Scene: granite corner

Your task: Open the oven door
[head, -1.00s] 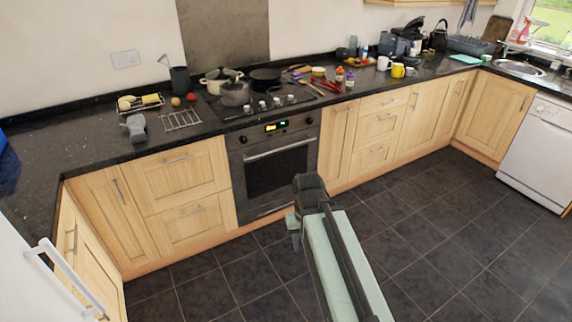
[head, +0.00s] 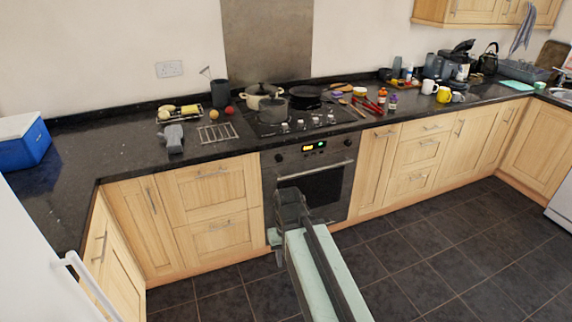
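The oven (head: 310,178) is built in under the counter, with a dark glass door (head: 318,192) and a silver bar handle (head: 314,171) across its top. The door is shut.
Pots stand on the hob (head: 290,118) above the oven. Wooden drawers (head: 212,205) are left of the oven and cupboards (head: 372,172) right of it. A white appliance with a handle (head: 30,270) is at the lower left. The dark tiled floor (head: 440,240) is clear at right.

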